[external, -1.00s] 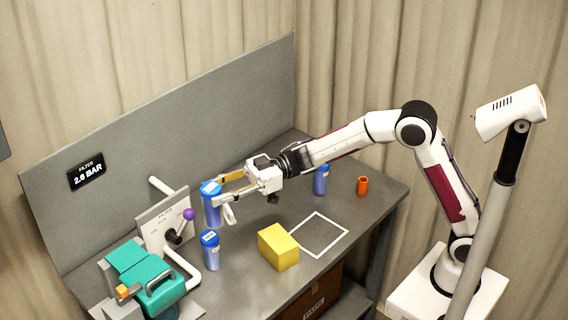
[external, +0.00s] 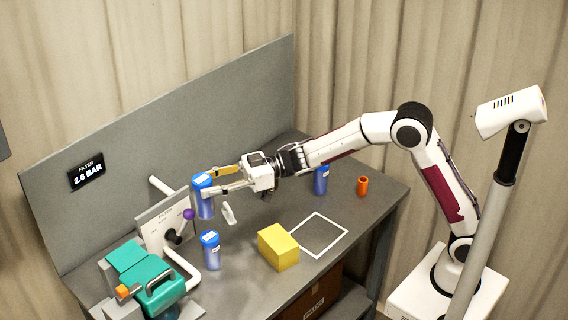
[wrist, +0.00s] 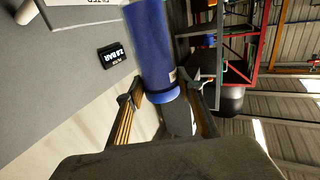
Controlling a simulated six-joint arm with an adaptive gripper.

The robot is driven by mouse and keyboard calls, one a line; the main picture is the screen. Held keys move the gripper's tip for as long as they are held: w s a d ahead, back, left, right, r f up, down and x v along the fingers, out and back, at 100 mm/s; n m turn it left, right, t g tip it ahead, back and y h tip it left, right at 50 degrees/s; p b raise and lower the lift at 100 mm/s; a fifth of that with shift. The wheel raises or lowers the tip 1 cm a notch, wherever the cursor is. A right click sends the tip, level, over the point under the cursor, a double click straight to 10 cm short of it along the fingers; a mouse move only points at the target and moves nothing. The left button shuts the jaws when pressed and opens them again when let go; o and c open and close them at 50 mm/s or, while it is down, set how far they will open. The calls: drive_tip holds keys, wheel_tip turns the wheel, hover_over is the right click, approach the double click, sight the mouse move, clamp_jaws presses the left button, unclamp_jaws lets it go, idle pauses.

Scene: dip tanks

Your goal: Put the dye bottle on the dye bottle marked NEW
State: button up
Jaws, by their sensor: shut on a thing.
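My gripper (external: 207,182) is shut on a blue dye bottle (external: 205,204) with a lighter blue cap and a white label, near the bench's back panel. The held bottle also shows in the wrist view (wrist: 153,45), between the two fingers (wrist: 168,100). It is held clear of the bench, slightly tilted in the external view. A second blue bottle (external: 211,254) stands on the bench below and in front of it. A third blue bottle (external: 321,181) stands behind the arm, partly hidden by it. I cannot read NEW on any label.
A yellow block (external: 278,248) stands beside a white square outline (external: 342,240). An orange cup (external: 362,186) is at the right. A filter panel with a purple-knobbed lever (external: 189,214) and pipe is close left of the held bottle. A teal-lidded unit (external: 160,287) is front left.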

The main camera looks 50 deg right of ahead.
sight(214, 205)
drive_tip(key=shift+f, duration=2.2)
drive_tip(key=shift+f, duration=1.9)
drive_tip(key=shift+f, duration=0.1)
drive_tip(key=o, duration=1.3)
drive_tip(key=shift+c, duration=0.2)
drive_tip(key=v, duration=1.2)
